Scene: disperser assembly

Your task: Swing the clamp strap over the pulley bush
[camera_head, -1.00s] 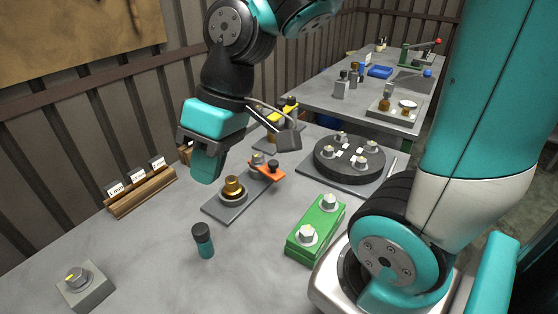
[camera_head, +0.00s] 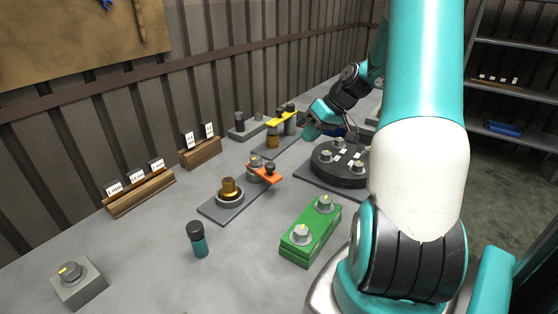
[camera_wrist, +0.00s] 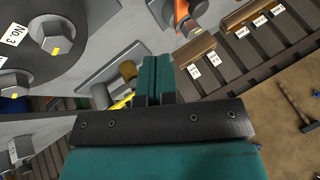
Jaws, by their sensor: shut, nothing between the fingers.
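The brass pulley bush (camera_head: 229,188) stands upright on the near part of that plate. The strap is beside the bush, not over it. My gripper (camera_head: 308,129) is up and away from both, near the yellow-strapped fixture and the dark disc. In the wrist view its fingers (camera_wrist: 153,82) are together and empty. Part of the orange strap (camera_wrist: 182,14) shows at the top there; the bush is not clearly seen.
A round dark disc with bolts (camera_head: 343,167) lies right of the strap. A fixture with a yellow strap (camera_head: 281,118) stands behind it. A green block (camera_head: 310,232), a teal-and-black cylinder (camera_head: 198,240) and a grey block with a knob (camera_head: 76,283) stand nearer. Wooden label racks (camera_head: 140,192) line the wall.

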